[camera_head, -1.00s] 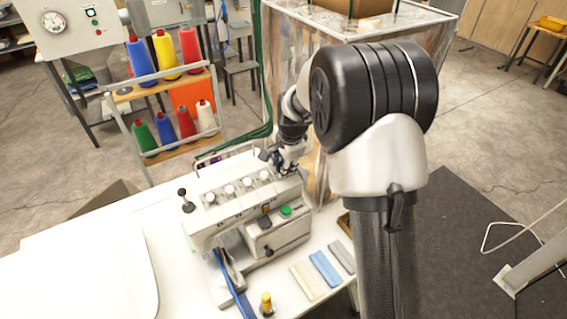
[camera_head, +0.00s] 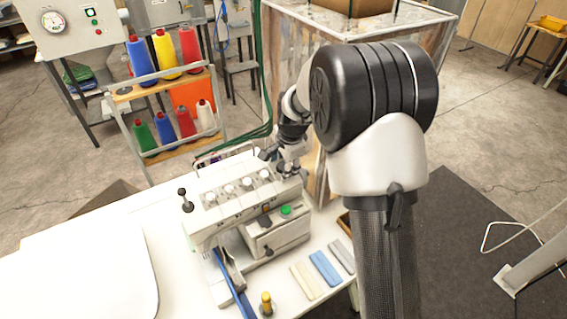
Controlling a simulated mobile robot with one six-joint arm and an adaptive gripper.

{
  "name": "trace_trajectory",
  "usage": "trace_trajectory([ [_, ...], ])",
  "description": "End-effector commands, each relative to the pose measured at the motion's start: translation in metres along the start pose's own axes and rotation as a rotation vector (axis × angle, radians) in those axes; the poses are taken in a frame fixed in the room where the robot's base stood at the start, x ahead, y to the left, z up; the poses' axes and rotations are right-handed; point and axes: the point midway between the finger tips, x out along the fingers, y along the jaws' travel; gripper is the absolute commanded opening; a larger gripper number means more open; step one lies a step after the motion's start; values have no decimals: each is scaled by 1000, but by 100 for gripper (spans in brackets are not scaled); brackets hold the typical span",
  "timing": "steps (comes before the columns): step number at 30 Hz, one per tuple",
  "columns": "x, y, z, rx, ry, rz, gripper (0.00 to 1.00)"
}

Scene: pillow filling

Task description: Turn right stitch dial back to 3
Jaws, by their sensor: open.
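The white sewing machine (camera_head: 240,212) stands on the white table, with a row of several round pale dials along its top. The rightmost dial (camera_head: 264,175) is at the right end of that row, close to my gripper. Its number marks are too small to read. My gripper (camera_head: 270,160) is small and dark in this view, just behind and above the right end of the row. It is open, and I cannot tell whether its fingers touch the dial. My arm comes in from the right, over the machine's right end.
A thread rack (camera_head: 165,105) with several coloured cones stands behind the table. A clear-walled bin (camera_head: 290,60) is behind my arm. The white table (camera_head: 75,265) is mostly clear at left.

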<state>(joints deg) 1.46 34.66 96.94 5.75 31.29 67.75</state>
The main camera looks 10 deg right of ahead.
Motion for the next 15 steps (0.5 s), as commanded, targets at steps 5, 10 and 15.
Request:
trace_trajectory([
  [5,-14,-1,0,0,1,-4,49],
  [10,-48,-1,-1,0,2,-6,49],
  [15,-84,-1,-1,1,2,-4,49],
])
